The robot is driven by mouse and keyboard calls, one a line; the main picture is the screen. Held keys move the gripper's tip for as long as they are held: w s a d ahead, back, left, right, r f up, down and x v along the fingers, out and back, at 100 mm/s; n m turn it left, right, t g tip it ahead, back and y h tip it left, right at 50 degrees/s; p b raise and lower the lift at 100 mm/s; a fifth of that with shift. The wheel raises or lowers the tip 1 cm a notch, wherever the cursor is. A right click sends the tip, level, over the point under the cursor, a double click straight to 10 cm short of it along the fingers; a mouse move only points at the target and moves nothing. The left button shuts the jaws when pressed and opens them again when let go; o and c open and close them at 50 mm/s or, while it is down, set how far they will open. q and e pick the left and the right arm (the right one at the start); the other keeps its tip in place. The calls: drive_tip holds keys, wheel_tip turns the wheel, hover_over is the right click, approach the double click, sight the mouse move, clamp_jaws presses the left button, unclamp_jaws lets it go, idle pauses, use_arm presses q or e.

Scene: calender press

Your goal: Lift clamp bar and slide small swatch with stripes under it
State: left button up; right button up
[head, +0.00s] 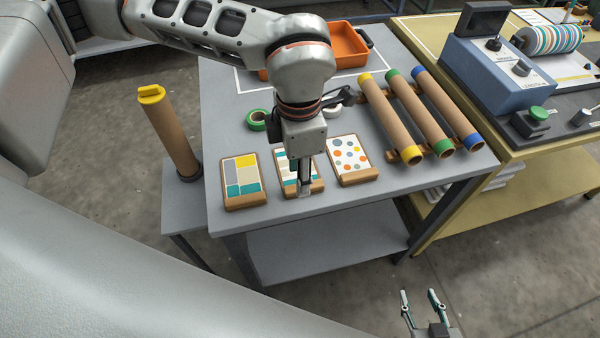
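The striped swatch (289,179) lies on a brown holder in the middle of three cards on the grey table. My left gripper (305,191) points down over it from above and covers its right part. The fingers are seen edge-on, so I cannot tell whether they are open or touch the swatch. My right gripper (424,296) is open and empty at the bottom edge, above the floor and away from the table. I cannot make out a clamp bar for certain.
A colour-block card (243,175) and a dotted card (350,152) flank the striped one. Behind are green tape (257,120), an orange bin (347,47) and cardboard tubes (420,115). A blue control box (497,75) and a striped roll (552,38) stand on the yellow table.

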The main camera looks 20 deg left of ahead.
sight(288, 179)
use_arm(q)
drive_tip(key=f, duration=0.3)
drive_tip(key=shift+a+f, duration=0.4)
drive_tip(key=shift+w+f, duration=0.15)
drive_tip(key=shift+f, duration=0.3)
drive_tip(key=shift+r, duration=0.1)
clamp_jaws()
